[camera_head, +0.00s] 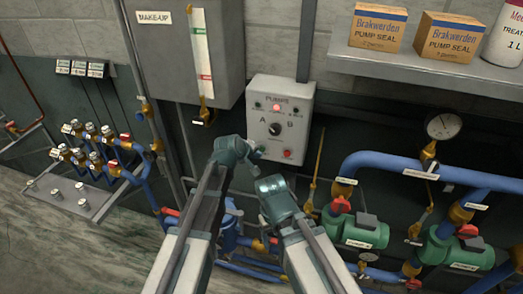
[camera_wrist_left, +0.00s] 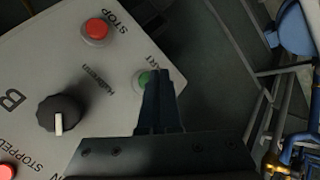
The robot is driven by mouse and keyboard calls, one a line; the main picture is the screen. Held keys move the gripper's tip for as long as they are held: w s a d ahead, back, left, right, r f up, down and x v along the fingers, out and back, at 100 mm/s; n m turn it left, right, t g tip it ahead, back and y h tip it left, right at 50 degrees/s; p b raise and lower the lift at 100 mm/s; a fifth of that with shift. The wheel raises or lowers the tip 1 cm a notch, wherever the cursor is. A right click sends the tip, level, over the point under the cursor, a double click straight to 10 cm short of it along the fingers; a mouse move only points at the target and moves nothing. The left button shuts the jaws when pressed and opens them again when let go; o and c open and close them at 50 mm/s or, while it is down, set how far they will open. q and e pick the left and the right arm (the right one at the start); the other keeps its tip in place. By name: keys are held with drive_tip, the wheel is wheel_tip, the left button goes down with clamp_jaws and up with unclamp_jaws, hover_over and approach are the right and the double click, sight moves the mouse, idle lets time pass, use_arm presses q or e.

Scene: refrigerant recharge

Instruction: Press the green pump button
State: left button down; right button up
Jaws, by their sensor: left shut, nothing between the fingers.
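The green button (camera_wrist_left: 143,79) shows on the grey pump control box in the left wrist view, partly covered by my left gripper's fingers. My left gripper (camera_wrist_left: 164,84) is shut and empty, with its tips at or just in front of the button's edge; I cannot tell if they touch. In the head view the control box (camera_head: 292,92) hangs on the wall, and my left gripper (camera_head: 257,152) is at its lower left, where the green button is hidden. My right gripper (camera_head: 270,185) is below the box, and its fingers cannot be made out.
A red stop button (camera_wrist_left: 96,29) and a black selector knob (camera_wrist_left: 60,113) are near the green button. A grey make-up tank (camera_head: 188,50) is at the left, a shelf (camera_head: 430,68) with boxes at the right. Blue pipes (camera_head: 390,162) and green pumps (camera_head: 365,232) fill the lower right.

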use_arm(q)
drive_tip(key=shift+w, duration=0.1)
drive_tip(key=shift+w+d, duration=0.15)
drive_tip(key=shift+w, duration=0.15)
drive_tip(key=shift+w+d, duration=0.15)
drive_tip(key=shift+w, duration=0.35)
idle(0.8)
drive_tip(key=shift+s, duration=0.1)
drive_tip(key=shift+s+a, duration=0.3)
drive_tip(key=shift+s, duration=0.5)
drive_tip(key=s, duration=0.1)
drive_tip(key=s+a, duration=0.1)
drive_tip(key=s, duration=0.2)
drive_tip(key=shift+s+a, duration=0.3)
drive_tip(key=shift+s, duration=0.05)
idle(0.7)
